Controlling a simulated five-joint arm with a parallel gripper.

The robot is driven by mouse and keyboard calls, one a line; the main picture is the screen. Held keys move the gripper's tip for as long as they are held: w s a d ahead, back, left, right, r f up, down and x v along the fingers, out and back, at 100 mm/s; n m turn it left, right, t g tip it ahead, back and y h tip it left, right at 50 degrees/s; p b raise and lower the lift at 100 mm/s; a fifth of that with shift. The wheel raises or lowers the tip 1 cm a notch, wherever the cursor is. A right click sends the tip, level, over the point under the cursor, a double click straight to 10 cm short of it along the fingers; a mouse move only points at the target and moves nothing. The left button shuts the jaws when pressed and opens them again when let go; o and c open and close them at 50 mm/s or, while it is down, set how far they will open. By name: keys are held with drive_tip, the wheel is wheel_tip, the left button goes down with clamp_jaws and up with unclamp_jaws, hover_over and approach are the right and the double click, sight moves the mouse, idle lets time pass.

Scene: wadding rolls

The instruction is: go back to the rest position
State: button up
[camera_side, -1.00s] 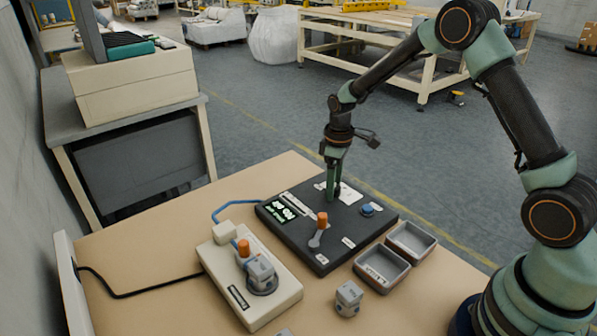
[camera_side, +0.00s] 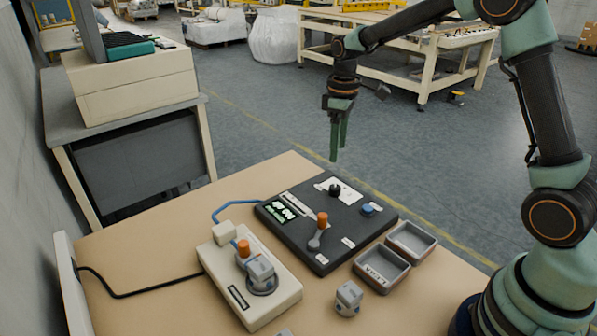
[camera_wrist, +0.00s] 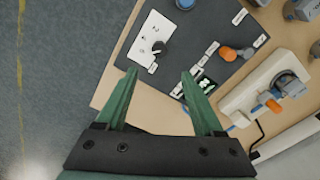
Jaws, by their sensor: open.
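My gripper (camera_side: 338,152) is raised above the far edge of the table in the side view, its green fingers pointing down. It is empty; in the wrist view its two fingers (camera_wrist: 158,88) stand apart. Below it on the table (camera_side: 137,246) lies the black control panel (camera_side: 294,238). The panel carries a black knob (camera_side: 335,190) on a white label, a lit green display (camera_side: 282,209), an orange-topped lever (camera_side: 321,222) and a blue button (camera_side: 367,209). The knob also shows in the wrist view (camera_wrist: 159,47), ahead of the fingers and apart from them.
A cream device (camera_side: 268,296) with an orange knob and grey part stands left of the panel. Two grey trays (camera_side: 383,268) and a small grey block (camera_side: 348,299) are at the right front. The air around my gripper is clear.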

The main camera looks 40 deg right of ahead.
drive_tip(key=shift+r, duration=0.35)
drive_tip(key=s+a+r+m+t, duration=0.2)
drive_tip(key=s+r, duration=0.2)
drive_tip(key=s, duration=0.5)
drive_tip(key=s+a+r+m+t, duration=0.3)
drive_tip(key=s+r, duration=0.2)
drive_tip(key=s, duration=0.4)
drive_tip(key=shift+a+m, duration=0.15)
drive_tip(key=shift+m, duration=0.15)
